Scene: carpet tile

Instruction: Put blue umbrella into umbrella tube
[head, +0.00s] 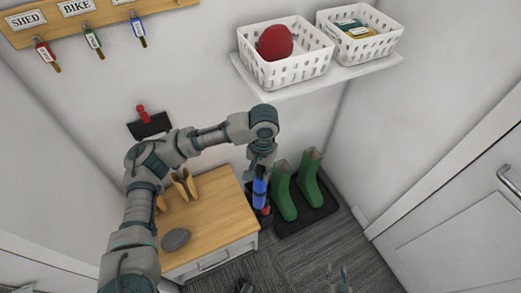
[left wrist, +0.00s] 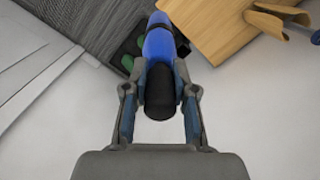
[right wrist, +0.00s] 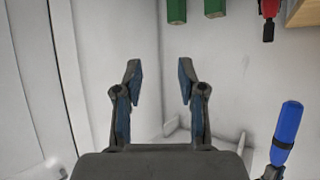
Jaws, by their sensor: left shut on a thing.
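The blue umbrella (head: 260,187) hangs near upright below my left gripper (head: 261,170), beside the cabinet's right edge. In the left wrist view, the left gripper (left wrist: 160,105) is shut on the umbrella's black end, with its blue body (left wrist: 158,45) pointing away. The right wrist view also shows the blue umbrella (right wrist: 288,122). A dark holder (head: 263,220), seemingly the umbrella tube, stands below it between cabinet and boots, with a red item (head: 266,210) at it. Its opening is mostly hidden. My right gripper (right wrist: 157,85) is open and empty.
Green boots (head: 297,190) stand on a black tray (head: 305,217) right of the umbrella. The wooden-topped cabinet (head: 215,213) carries a grey disc (head: 176,239) and wooden pieces. A white shelf (head: 300,82) with two baskets is above. Carpet in front is mostly free.

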